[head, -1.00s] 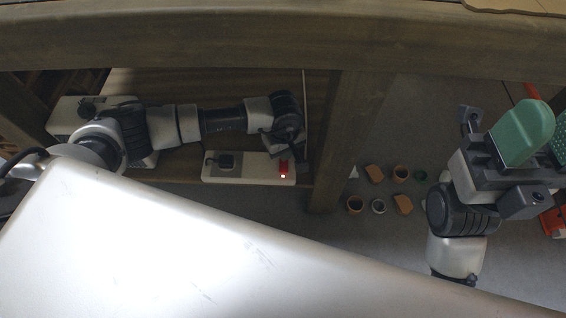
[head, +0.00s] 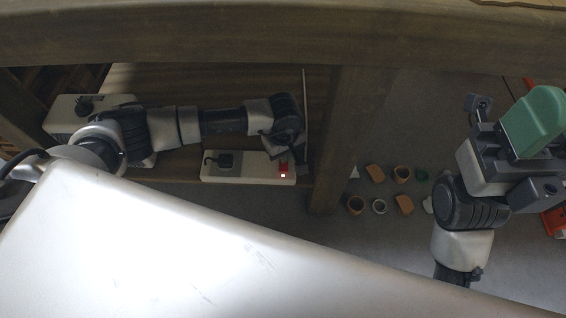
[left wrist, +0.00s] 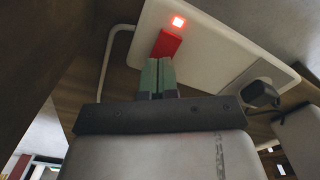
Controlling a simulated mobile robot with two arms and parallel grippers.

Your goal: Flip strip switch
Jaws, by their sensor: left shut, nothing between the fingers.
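The white power strip (head: 250,178) lies on the wooden shelf, with a black plug in its left part. Its red switch (head: 283,169) and a lit red indicator are at the right end. In the left wrist view the switch (left wrist: 166,43) is just beyond my left gripper's green fingertips (left wrist: 158,62), below the glowing indicator (left wrist: 178,22). The fingers are shut together and empty, at or very near the switch; I cannot tell whether they touch it. In the head view my left gripper (head: 294,158) is largely hidden by its wrist.
A wooden post (head: 341,140) stands right of the strip, and a beam (head: 280,38) crosses above. A thin white cable (head: 304,110) runs beside the strip. Several small pots (head: 401,173) and brown pieces lie lower down, left of my right arm. A black plug (left wrist: 258,94) sits in the strip.

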